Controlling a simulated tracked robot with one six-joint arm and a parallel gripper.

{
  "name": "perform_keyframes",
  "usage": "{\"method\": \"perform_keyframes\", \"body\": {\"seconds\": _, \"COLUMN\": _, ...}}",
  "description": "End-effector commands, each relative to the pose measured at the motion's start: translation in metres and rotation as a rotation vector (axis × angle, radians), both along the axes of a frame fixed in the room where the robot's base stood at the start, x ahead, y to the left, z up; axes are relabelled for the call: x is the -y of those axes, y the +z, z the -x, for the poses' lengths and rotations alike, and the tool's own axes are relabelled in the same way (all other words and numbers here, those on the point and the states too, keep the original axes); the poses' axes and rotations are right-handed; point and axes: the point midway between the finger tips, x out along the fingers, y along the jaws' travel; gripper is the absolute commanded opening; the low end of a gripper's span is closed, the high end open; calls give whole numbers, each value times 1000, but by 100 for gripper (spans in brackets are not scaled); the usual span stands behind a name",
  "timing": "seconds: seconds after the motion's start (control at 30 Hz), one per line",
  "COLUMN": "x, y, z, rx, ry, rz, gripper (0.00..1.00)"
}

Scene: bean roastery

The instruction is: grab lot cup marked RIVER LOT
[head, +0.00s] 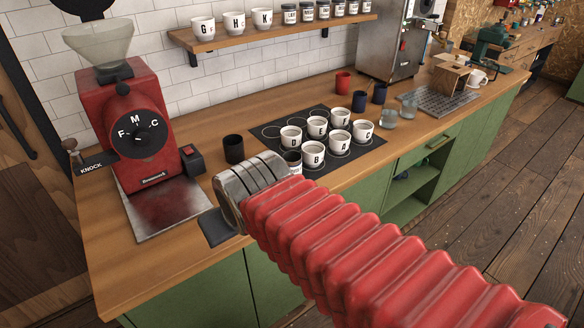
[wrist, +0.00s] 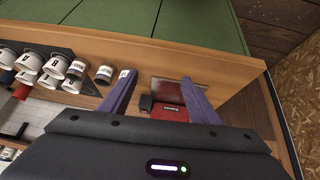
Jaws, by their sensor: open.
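Several white lettered cups (head: 340,141) stand on a dark mat (head: 345,166) on the wooden counter in the head view. A cup at the mat's near left edge (head: 293,158) is partly hidden behind my wrist.
A red grinder (head: 128,130) with a metal tray (head: 165,208) stands at the left. A black cup (head: 234,149) is between grinder and mat. A shelf (head: 270,35) holds cups and jars.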

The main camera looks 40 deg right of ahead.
Motion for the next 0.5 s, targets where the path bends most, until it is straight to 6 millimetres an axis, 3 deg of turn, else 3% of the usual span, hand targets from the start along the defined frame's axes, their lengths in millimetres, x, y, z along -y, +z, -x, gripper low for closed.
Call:
{"method": "perform_keyframes", "body": {"seconds": 0.2, "x": 73, "y": -15, "z": -50, "rx": 105, "ry": -111, "rz": 90, "gripper": 56}}
{"method": "perform_keyframes", "body": {"seconds": 0.5, "x": 166, "y": -39, "z": -94, "rx": 252, "ry": -182, "rz": 181, "gripper": 56}}
